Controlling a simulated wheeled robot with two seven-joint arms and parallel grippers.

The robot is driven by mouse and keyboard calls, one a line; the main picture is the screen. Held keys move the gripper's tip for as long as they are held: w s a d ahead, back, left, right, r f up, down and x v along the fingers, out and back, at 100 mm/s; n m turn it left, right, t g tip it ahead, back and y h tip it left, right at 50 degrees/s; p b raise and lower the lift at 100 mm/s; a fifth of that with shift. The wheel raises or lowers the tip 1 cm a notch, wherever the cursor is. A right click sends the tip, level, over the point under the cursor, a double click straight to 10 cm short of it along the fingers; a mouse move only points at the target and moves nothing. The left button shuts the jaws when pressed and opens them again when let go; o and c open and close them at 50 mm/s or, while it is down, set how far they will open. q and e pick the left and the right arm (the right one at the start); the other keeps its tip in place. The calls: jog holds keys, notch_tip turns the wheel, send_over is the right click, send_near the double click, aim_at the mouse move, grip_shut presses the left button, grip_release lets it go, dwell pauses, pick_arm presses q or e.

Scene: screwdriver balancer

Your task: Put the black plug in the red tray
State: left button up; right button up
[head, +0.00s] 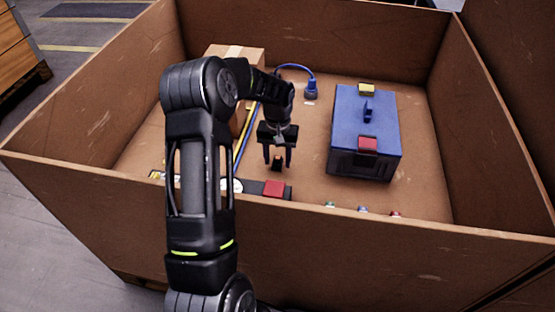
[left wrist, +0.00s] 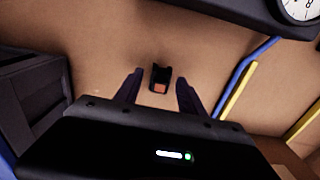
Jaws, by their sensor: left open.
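The black plug (head: 277,164) is on the floor of the large brown box, just below my left gripper (head: 277,158). In the left wrist view the small black plug (left wrist: 160,76) has an orange-red face and shows between the two fingertips (left wrist: 160,88). The left gripper is open, with a finger on either side of the plug; I cannot tell whether they touch it. My right gripper is in neither view.
A blue plug (head: 311,91) on a blue hose stands behind. A dark bar with a red block (head: 274,188) lies along the front wall. A cardboard box (head: 236,55) stands back left. High box walls (head: 400,226) surround everything.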

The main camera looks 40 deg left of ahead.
aim_at(278, 158)
pick_arm(q)
notch_tip(278, 158, up, 11)
jog(key=p, duration=0.3)
dwell(0.5)
